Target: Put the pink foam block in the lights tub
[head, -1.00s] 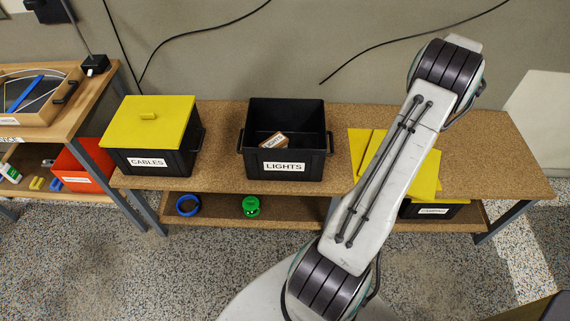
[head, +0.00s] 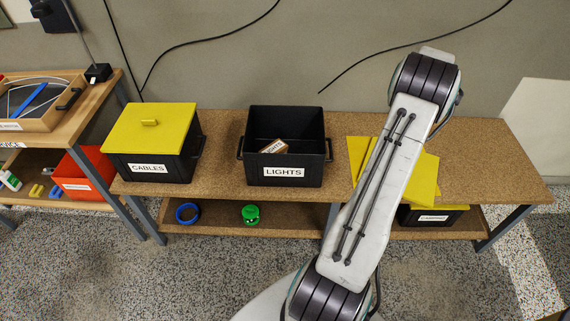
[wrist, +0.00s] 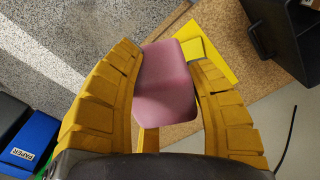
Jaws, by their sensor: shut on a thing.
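The pink foam block (wrist: 164,84) is between the two yellow fingers of my gripper (wrist: 168,72) in the wrist view, and the fingers are shut on it. The gripper and the block do not show in the head view, where only my arm links are seen. The lights tub (head: 285,172) is a black open tub labelled LIGHTS, standing on the cork-topped bench in the head view. A small brown and white box (head: 274,146) lies inside it. In the wrist view a black tub (wrist: 285,40) shows at the top right, apart from the block; its label is hidden.
A black CABLES tub with a yellow lid (head: 150,130) stands left of the lights tub. Yellow sheets (head: 424,180) lie on the bench (head: 490,165) behind my arm. A blue PAPER box (wrist: 30,145) is at the wrist view's left. The lower shelf holds a blue ring (head: 187,213) and a green item (head: 251,214).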

